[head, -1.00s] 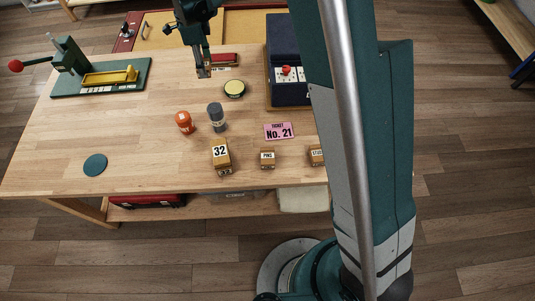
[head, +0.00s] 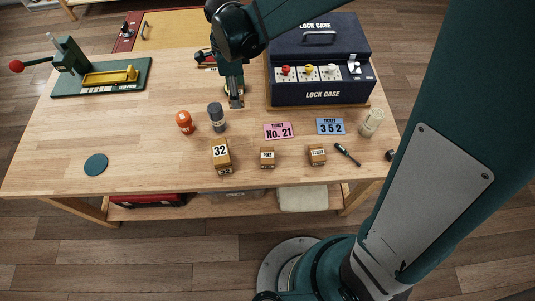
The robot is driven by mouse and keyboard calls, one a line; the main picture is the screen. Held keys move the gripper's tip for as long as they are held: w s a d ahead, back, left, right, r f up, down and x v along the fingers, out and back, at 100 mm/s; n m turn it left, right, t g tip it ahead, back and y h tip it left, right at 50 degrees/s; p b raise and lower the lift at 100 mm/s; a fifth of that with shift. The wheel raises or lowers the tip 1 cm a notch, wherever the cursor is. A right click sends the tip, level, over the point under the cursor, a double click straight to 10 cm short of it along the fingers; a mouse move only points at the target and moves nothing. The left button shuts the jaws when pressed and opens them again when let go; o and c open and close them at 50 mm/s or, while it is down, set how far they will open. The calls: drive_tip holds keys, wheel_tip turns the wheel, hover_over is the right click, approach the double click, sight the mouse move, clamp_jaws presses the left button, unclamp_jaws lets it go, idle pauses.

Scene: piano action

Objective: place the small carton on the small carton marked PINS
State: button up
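The small carton marked PINS (head: 267,159) stands upright near the table's front edge. Another small brown carton, its label reading something like STUDS (head: 317,155), stands to its right, with bare wood between them. A taller carton marked 32 (head: 221,156) stands to the left of PINS. My gripper (head: 236,104) points down above the middle of the table, behind the cartons and apart from them. Nothing shows held in it. Its fingers are too small and dark to tell whether they are open.
Orange (head: 185,123) and grey (head: 217,118) bottles stand left of my gripper. Pink (head: 279,131) and blue (head: 330,126) tickets lie behind the cartons. A screwdriver (head: 347,154) lies right of STUDS. The blue lock case (head: 320,93) fills the back right.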

hover_over(268, 155)
drive_tip(key=f, duration=0.1)
drive_tip(key=shift+a+f, duration=0.1)
drive_tip(key=shift+f, duration=0.05)
idle(0.4)
drive_tip(key=shift+f+b, duration=0.35)
drive_tip(key=shift+f, duration=2.55)
drive_tip(key=shift+f, duration=0.15)
drive_tip(key=shift+f+b, duration=0.5)
drive_tip(key=shift+f, duration=1.45)
drive_tip(key=shift+f, duration=0.15)
drive_tip(key=o, duration=0.9)
